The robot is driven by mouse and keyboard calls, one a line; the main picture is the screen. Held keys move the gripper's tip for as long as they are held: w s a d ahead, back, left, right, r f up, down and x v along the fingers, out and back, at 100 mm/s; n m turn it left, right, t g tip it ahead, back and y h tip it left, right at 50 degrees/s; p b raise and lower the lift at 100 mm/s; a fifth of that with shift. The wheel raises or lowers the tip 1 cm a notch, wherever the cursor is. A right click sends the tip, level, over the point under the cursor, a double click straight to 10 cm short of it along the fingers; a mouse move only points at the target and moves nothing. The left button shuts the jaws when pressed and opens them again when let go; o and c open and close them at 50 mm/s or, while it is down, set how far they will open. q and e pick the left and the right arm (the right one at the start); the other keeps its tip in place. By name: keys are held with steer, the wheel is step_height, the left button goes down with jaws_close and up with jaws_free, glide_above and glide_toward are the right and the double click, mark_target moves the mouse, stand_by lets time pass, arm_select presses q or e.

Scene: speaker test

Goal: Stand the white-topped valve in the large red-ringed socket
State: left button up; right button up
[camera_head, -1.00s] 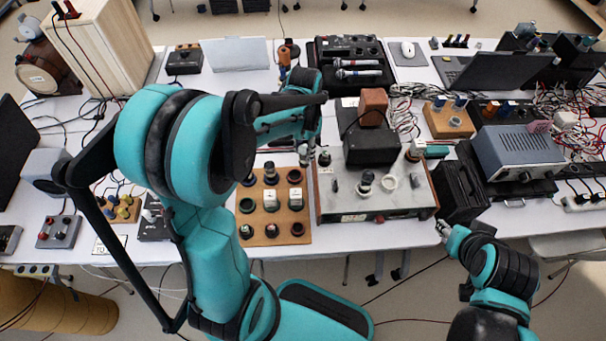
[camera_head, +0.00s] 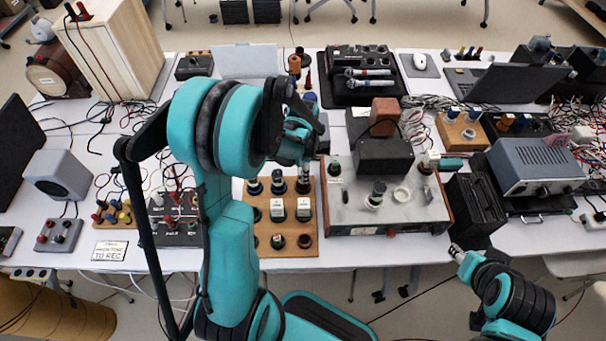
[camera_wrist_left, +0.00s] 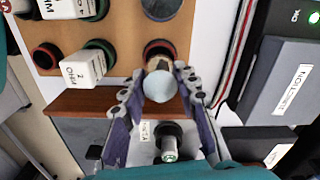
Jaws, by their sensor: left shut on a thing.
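My left gripper (camera_head: 303,163) is shut on the white-topped valve at the back right corner of a wooden socket board. In the left wrist view the valve (camera_wrist_left: 160,85) has a pale round top and a tan body between the two fingers. A red-ringed socket (camera_wrist_left: 158,44) shows just behind it; I cannot tell whether the valve's base is seated or above it. Another red-ringed socket (camera_head: 304,241) is at the board's front right. My right gripper (camera_head: 456,251) hangs off the table's front edge; its fingers are too small to read.
The socket board (camera_head: 248,246) holds several dark valves and white labelled blocks. A silver amplifier (camera_head: 345,212) stands close to its right, with a dark valve (camera_wrist_left: 168,143) near its left edge. A black box (camera_head: 475,210) stands further right.

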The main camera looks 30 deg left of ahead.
arm_select(q)
steer(key=shift+f, duration=0.35)
steer(key=shift+f+b, duration=0.3)
steer(key=o, duration=1.2)
steer(key=shift+r, duration=0.1)
steer(key=shift+c, duration=0.2)
steer(key=shift+r, duration=0.1)
